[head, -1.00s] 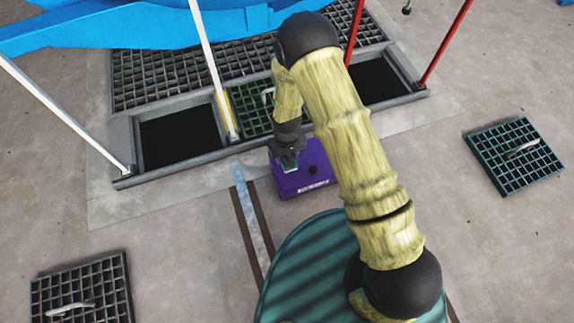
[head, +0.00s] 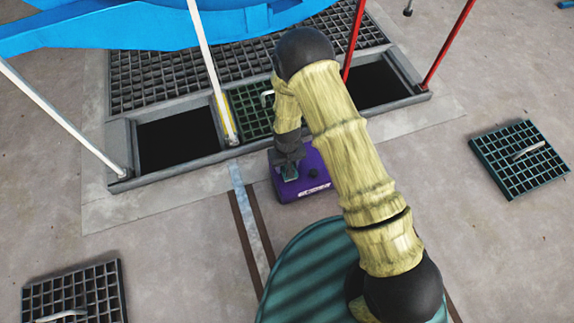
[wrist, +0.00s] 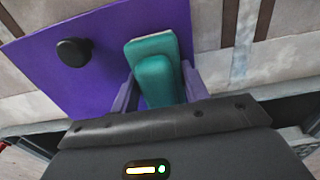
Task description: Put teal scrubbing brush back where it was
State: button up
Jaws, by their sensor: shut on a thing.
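The teal scrubbing brush (wrist: 155,72) is between the fingers of my gripper (wrist: 160,88) in the wrist view. The fingers are shut on it from both sides. In the head view my gripper (head: 288,171) is over the left part of a purple box (head: 312,172) on the floor, and only a small bit of the brush shows there. The box's flat purple top (wrist: 65,75) with a black knob (wrist: 73,52) lies behind the brush in the wrist view. I cannot tell whether the brush touches the box.
Behind the box is a framed floor pit with dark open bays to the left (head: 178,138) and right (head: 378,82), and a green grate (head: 250,108) between them. White and red posts rise from the frame. Loose grates lie at right (head: 518,158) and lower left (head: 75,292).

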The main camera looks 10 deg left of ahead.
jog(key=shift+f, duration=0.1)
jog(key=o, duration=1)
jog(key=shift+o, duration=0.2)
notch_tip(320, 180, up, 12)
jog(key=p, duration=0.7)
jog(key=shift+p, duration=0.3)
